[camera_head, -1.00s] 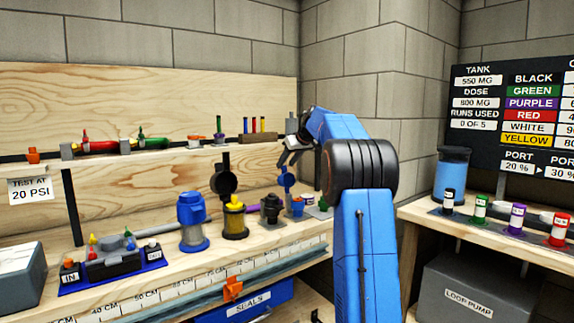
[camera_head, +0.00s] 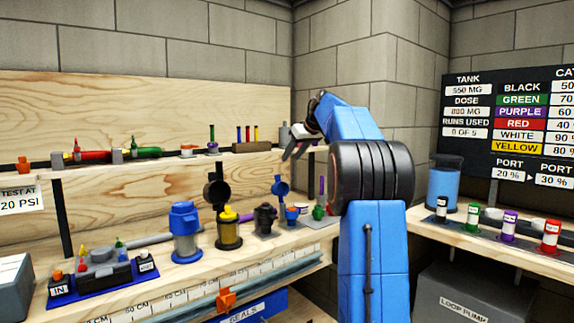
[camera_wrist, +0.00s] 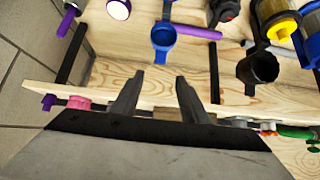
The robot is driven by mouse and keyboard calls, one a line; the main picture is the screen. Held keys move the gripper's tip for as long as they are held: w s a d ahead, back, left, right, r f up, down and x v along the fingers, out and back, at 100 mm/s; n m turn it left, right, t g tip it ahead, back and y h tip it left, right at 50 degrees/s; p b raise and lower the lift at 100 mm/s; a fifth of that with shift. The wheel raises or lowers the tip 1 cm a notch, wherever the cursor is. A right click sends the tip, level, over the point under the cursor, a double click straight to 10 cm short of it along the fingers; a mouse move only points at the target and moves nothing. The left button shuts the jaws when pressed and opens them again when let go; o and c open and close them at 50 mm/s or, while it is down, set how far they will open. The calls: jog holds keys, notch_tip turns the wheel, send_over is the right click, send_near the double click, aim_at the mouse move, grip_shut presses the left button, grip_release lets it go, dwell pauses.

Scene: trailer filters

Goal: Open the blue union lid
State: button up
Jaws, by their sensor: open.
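The blue union lid (camera_head: 279,185) is a round blue disc standing upright above a small blue cup (camera_head: 292,213) on the lower bench, towards its right end. In the wrist view the lid (camera_wrist: 163,38) shows as a blue round piece ahead of the fingers. The cup beneath it is hard to make out there. My gripper (camera_head: 291,152) is raised above and behind the lid, near the shelf's right end. In the wrist view my gripper (camera_wrist: 158,78) has its two fingers apart with nothing between them. A gap shows between fingers and lid.
The shelf (camera_head: 90,165) runs behind.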

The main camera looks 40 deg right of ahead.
jog(key=v, duration=0.6)
jog(key=shift+w, duration=0.1)
